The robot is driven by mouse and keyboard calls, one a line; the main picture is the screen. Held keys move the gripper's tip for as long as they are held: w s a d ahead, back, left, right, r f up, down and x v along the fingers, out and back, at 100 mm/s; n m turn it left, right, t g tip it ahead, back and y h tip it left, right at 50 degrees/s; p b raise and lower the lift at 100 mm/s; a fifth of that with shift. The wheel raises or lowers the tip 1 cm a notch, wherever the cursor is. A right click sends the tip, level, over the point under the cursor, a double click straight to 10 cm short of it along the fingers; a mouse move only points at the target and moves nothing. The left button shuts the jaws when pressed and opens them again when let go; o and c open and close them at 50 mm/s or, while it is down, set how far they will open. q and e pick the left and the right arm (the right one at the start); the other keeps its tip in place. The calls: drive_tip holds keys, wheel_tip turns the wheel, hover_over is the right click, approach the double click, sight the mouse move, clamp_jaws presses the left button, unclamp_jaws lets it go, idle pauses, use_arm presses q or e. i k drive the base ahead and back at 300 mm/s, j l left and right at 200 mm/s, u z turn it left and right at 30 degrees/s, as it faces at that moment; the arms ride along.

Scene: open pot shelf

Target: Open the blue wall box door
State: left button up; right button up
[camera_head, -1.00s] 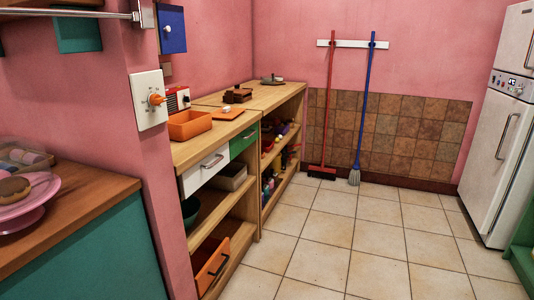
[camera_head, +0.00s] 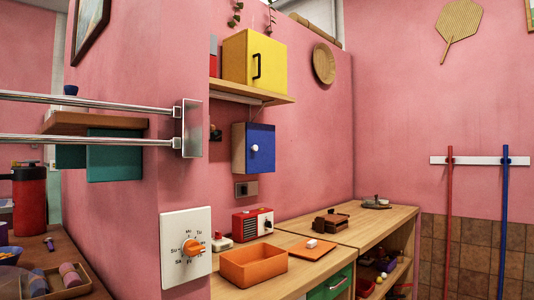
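The blue wall box door (camera_head: 262,140) is on the front of a small wooden box fixed to the pink wall, above the counter. The box's brown side (camera_head: 239,148) shows to the left of the door. Neither of my grippers shows in the head view.
A yellow cabinet (camera_head: 254,62) stands on a wooden shelf (camera_head: 257,92) above the blue box. Below are a red radio (camera_head: 252,224), an orange tray (camera_head: 253,272) and a wooden counter (camera_head: 345,231). A wall corner with a white dial panel (camera_head: 186,247) and metal rails (camera_head: 90,139) is nearer.

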sight(259, 139)
drive_tip(key=i+l, duration=0.25)
drive_tip(key=l, duration=0.15)
drive_tip(key=i+l, duration=0.3)
drive_tip(key=l, duration=0.15)
drive_tip(key=i+l, duration=0.25)
drive_tip(key=l, duration=0.15)
